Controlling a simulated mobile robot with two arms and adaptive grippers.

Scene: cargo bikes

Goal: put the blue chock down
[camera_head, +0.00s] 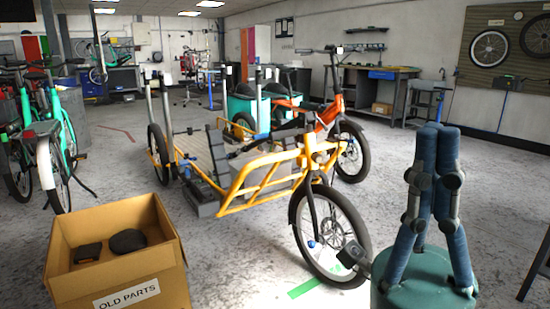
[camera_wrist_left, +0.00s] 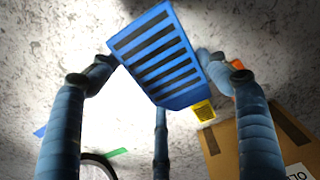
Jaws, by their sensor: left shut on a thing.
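The blue chock (camera_wrist_left: 155,50), with dark ribs across its face, is in the left wrist view. My left gripper (camera_wrist_left: 157,62) is shut on it, with a finger at each side and a third finger below. The floor shows beyond the chock; its height above the floor is hard to tell. A small yellow label (camera_wrist_left: 203,110) shows at the chock's lower corner. Neither the chock nor my left gripper shows in the head view. My right gripper (camera_head: 437,130) is at the lower right of the head view, fingertips together and nothing visible between them.
An "OLD PARTS" cardboard box (camera_head: 145,262) holding dark pieces stands lower left; a box (camera_wrist_left: 245,135) also shows in the wrist view. A yellow cargo bike (camera_head: 238,190) stands mid-floor, a green strip (camera_head: 304,288) by its front wheel. Floor between box and bike is clear.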

